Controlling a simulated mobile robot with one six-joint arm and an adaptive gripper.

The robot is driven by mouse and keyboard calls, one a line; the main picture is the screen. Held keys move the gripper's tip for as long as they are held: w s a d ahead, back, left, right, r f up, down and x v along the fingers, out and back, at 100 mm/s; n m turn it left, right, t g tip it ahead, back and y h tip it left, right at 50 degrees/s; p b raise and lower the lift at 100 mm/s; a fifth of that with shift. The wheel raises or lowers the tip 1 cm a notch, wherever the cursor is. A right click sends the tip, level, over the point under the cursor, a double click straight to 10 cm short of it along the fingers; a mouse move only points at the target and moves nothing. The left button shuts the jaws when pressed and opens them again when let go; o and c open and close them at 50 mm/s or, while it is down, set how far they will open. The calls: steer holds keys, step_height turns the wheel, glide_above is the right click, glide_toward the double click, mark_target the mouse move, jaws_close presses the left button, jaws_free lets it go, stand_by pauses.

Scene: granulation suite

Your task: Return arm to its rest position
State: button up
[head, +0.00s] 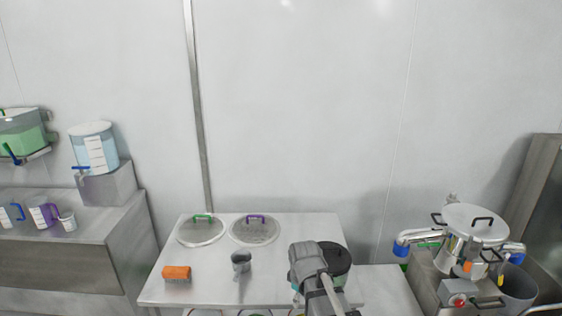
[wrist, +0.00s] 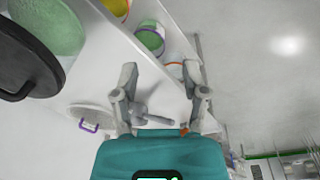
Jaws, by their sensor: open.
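My gripper (wrist: 159,72) shows in the wrist view with its two grey fingers spread apart and nothing held between them. Its teal body fills the bottom of that view. In the head view my grey arm reaches over the right part of the white table (head: 215,292); the fingers cannot be made out there. A dark round shape with some teal shows beside the arm, partly hidden by it.
An orange brush (head: 176,272) and two round lids, green-handled (head: 201,232) and purple-handled (head: 254,231), lie on the table. Tubs with coloured rims sit below. A steel vessel (head: 474,226) stands right; a counter with jugs and dispensers stands left. The air above the table is clear.

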steer(key=s+d+m+g, duration=0.1)
steer(key=s+d+m, duration=0.6)
steer(key=d+m, duration=0.4)
steer(key=shift+s, duration=0.25)
steer(key=shift+d, duration=0.1)
stand_by(0.6)
